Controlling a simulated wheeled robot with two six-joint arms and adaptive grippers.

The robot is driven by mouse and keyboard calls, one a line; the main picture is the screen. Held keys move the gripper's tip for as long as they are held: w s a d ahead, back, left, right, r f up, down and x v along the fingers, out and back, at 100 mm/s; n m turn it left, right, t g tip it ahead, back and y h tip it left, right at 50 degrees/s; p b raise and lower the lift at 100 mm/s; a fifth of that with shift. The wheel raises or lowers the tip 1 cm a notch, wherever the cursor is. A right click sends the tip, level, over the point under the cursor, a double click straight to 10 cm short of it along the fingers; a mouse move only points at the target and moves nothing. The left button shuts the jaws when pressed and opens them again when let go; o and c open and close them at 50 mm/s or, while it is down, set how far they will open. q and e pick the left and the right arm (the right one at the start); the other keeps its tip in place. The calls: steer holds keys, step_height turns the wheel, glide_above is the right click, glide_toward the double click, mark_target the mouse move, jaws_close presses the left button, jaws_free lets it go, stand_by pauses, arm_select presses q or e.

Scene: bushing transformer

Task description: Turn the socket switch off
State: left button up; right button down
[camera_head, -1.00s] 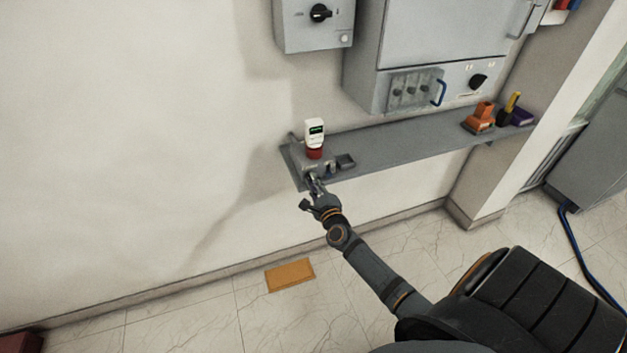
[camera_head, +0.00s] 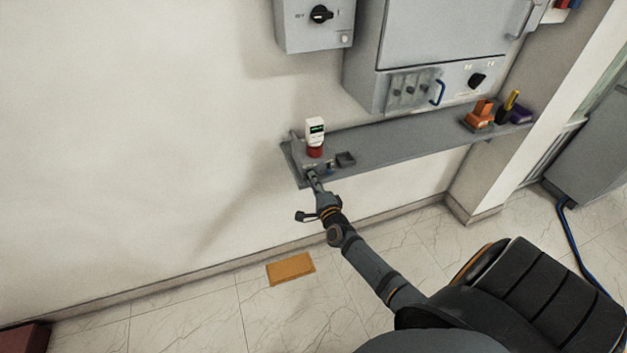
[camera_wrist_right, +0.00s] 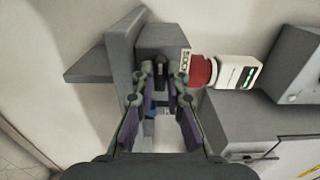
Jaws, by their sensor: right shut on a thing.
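The grey socket box (camera_head: 302,162) stands at the left end of the wall shelf. A red and white plug-like device with a green display (camera_head: 315,131) sits in it. My right gripper (camera_head: 312,177) is at the front of the box. In the right wrist view the box (camera_wrist_right: 165,38) lies straight ahead, with the red and white device (camera_wrist_right: 222,71) to its right. My right gripper's fingers (camera_wrist_right: 161,82) close in on a small dark part at the box's front, apparently the switch. The fingertips mostly hide it, so its position cannot be told. My left gripper is out of view.
A cabinet (camera_head: 440,40) and a rotary switch box (camera_head: 316,22) hang above.

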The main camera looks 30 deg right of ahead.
steer(key=shift+f, duration=0.1)
stand_by(0.4)
steer(key=c, duration=1.4)
jaws_free()
steer(key=shift+o, duration=0.2)
steer(key=shift+s, duration=0.1)
steer(key=v, duration=1.2)
steer(key=shift+a, duration=0.1)
